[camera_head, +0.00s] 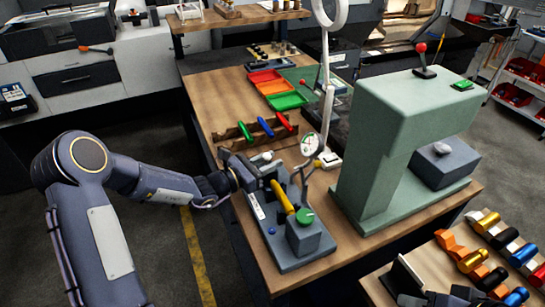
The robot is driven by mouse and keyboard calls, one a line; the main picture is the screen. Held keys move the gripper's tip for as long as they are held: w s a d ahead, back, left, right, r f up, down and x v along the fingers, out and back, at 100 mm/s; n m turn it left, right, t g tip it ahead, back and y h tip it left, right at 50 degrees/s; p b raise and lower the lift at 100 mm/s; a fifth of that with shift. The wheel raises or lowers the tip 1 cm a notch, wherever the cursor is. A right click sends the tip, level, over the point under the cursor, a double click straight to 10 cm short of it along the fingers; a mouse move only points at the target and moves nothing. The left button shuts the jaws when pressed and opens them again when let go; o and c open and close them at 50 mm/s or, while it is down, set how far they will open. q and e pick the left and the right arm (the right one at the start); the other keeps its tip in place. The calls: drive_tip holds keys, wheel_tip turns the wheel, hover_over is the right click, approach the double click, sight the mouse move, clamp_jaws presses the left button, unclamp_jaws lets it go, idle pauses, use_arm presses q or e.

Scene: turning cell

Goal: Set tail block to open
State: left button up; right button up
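A grey fixture (262,228) lies near the front left edge of the wooden bench. At its front end stands a grey block (303,240) with a green knob (305,217), which looks like the tail block. A yellow bar (282,197) lies tilted just behind the knob; I cannot tell whether the two touch. A dial gauge (309,144) stands at the fixture's far right. My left gripper (250,176) is at the fixture's far left end, away from the green knob. Its fingers are dark and blend into the fixture, so their opening is unclear.
A large green press-like machine (385,145) stands right of the fixture. Behind the fixture are a wooden rack (237,141) with coloured handles and red, orange and green trays (286,101). A second table (435,262) at lower right holds several coloured parts.

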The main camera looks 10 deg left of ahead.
use_arm(q)
drive_tip(key=shift+w+d, duration=0.45)
clamp_jaws()
